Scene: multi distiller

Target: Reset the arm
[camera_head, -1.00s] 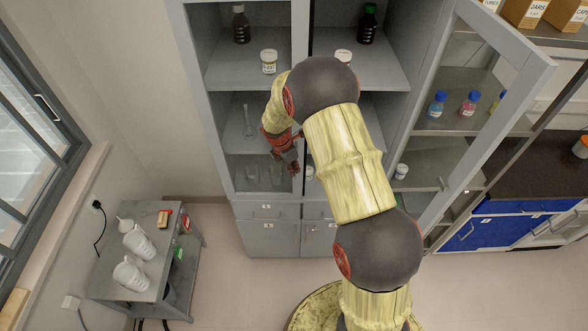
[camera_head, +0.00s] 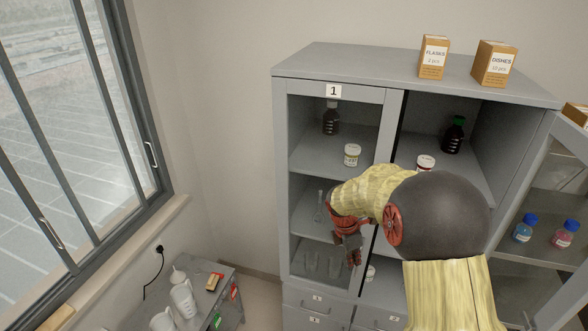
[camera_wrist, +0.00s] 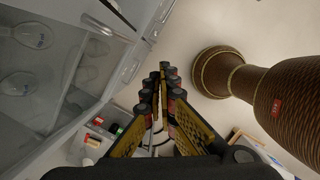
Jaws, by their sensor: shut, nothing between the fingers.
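My arm, yellow with dark round joints, stretches up from the lower right of the head view and bends over to the left. My gripper (camera_head: 352,258) hangs pointing down in front of the left side of the grey cabinet (camera_head: 380,72), near its lower shelves. In the wrist view my gripper (camera_wrist: 160,85) has its dark-tipped fingers drawn together with nothing held between them. The arm hides part of the cabinet's right side.
The cabinet's right glass door (camera_head: 545,225) stands open. Bottles and jars, including a white jar (camera_head: 352,155), stand on the shelves. Boxes, one a flasks box (camera_head: 433,57), sit on top. A small grey table (camera_head: 226,275) with white jugs stands at lower left beside the window.

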